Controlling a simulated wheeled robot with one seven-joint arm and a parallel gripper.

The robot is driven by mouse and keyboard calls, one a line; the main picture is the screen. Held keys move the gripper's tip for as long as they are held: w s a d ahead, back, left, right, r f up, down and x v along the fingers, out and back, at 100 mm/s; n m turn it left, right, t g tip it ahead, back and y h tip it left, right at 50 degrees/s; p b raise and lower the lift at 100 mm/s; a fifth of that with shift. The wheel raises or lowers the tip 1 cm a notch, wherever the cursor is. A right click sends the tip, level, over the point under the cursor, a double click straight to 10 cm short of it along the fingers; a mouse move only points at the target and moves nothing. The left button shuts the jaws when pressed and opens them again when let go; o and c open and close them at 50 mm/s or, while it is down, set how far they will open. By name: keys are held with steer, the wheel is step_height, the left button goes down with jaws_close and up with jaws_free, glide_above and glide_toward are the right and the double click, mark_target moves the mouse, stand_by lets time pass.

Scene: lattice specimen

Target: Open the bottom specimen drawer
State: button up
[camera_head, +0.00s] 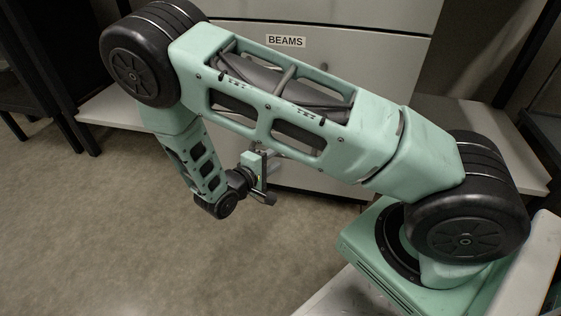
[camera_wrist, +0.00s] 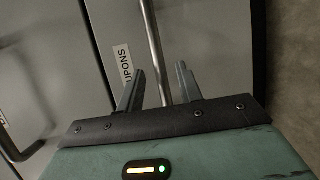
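The bottom drawer front (camera_wrist: 215,45) fills the middle of the wrist view, with a label reading "UPONS" (camera_wrist: 122,62), its start cut off or hidden. A thin metal bar handle (camera_wrist: 152,35) runs along this front. My gripper (camera_wrist: 160,72) is open, with one finger on each side of the bar in the picture. No contact between fingers and bar is visible. In the head view my gripper (camera_head: 268,178) is low, in front of the grey bottom drawer front (camera_head: 315,180), which my arm largely hides. The drawer looks shut.
The drawer above, labelled BEAMS (camera_head: 286,41), looks shut; its handle (camera_wrist: 35,148) shows at the wrist view's left. Pale low ledges (camera_head: 112,108) flank the cabinet, with dark frames (camera_head: 40,60) at the far left. The floor (camera_head: 100,220) in front is clear.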

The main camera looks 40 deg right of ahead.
mark_target(279, 156)
steer(key=shift+b+x, duration=0.55)
steer(key=shift+x, duration=1.25)
jaws_close()
steer(key=shift+a, duration=0.1)
